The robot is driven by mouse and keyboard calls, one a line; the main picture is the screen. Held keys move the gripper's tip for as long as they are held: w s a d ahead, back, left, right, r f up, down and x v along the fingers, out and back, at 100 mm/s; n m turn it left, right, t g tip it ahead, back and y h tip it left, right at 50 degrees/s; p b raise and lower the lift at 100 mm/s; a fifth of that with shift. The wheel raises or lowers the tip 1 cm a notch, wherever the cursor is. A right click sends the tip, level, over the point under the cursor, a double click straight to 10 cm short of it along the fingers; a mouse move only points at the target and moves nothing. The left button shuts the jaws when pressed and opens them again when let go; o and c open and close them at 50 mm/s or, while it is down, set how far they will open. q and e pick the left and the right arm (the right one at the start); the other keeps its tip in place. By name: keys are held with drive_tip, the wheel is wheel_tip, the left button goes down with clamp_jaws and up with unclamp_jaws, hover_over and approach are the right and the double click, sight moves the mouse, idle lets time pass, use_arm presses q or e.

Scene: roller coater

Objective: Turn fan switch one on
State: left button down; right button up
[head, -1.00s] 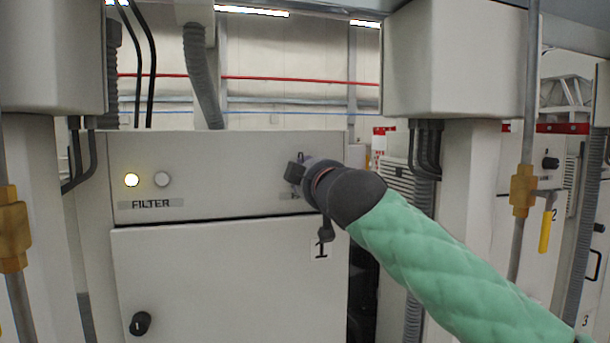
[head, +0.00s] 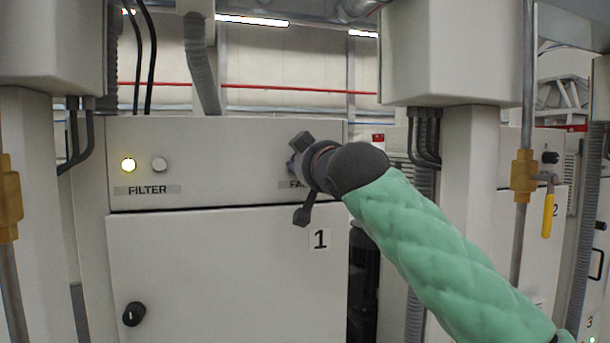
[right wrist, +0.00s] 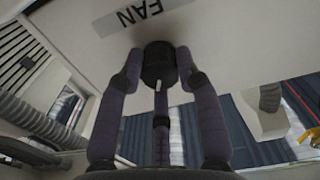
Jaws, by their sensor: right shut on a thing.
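The fan switch is a black round knob (right wrist: 159,60) with a pale pointer mark, on a light panel under the FAN label (right wrist: 140,14) in the right wrist view. My right gripper (right wrist: 160,76) is shut on the knob, with fingers on both sides and one below. In the head view my right gripper (head: 302,178) is at the right part of the cabinet's upper panel (head: 230,172). There it hides the knob and most of the FAN label (head: 295,184). A number 1 label (head: 320,239) is on the door below. My left gripper is not in view.
A black door knob (head: 134,314) is at lower left. A pipe with a yellow-handled valve (head: 547,214) stands to the right.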

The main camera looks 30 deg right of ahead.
drive_tip(key=shift+s+d+r+m+b, duration=0.15)
drive_tip(key=shift+m+b, duration=1.05)
drive_tip(key=shift+m, duration=1.95)
drive_tip(key=shift+a+r+m+b, duration=0.1)
drive_tip(key=shift+m+b, duration=1.1)
drive_tip(key=shift+m, duration=1.95)
drive_tip(key=shift+d, duration=0.1)
drive_tip(key=o, duration=1)
drive_tip(key=shift+c, duration=0.2)
drive_tip(key=shift+o, duration=0.9)
drive_tip(key=shift+w+f, duration=0.1)
drive_tip(key=shift+w, duration=0.1)
drive_tip(key=shift+f, duration=0.1)
